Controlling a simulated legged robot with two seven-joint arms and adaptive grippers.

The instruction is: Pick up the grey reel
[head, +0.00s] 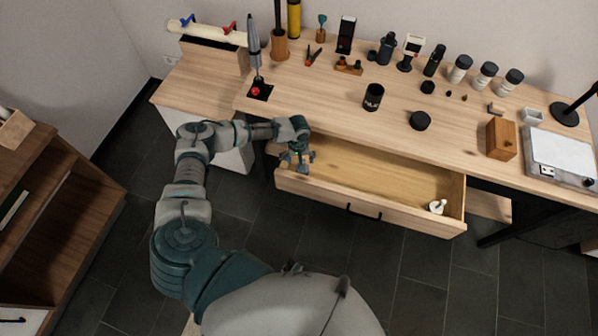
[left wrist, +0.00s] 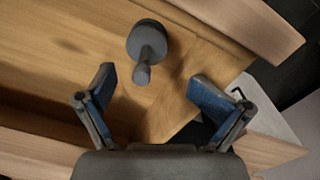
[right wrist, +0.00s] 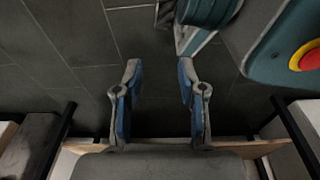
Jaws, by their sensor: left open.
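The grey reel (left wrist: 147,42) is a dark grey disc with a thin stem, lying in the open wooden drawer (head: 375,180). My left gripper (left wrist: 165,92) is open over the left end of the drawer. In the left wrist view the reel is just beyond and between its blue-padded fingers, with the stem pointing toward the gripper, and nothing is held. In the head view the left gripper (head: 298,160) hides that part of the drawer, and I cannot make out the reel there. My right gripper (right wrist: 158,75) is open and empty above the dark tiled floor.
A white object (head: 437,207) lies at the drawer's right end. The wooden desk (head: 330,105) above carries bottles, a black mug (head: 373,97), a wooden box (head: 501,139) and a white device (head: 560,155). The drawer's middle is clear.

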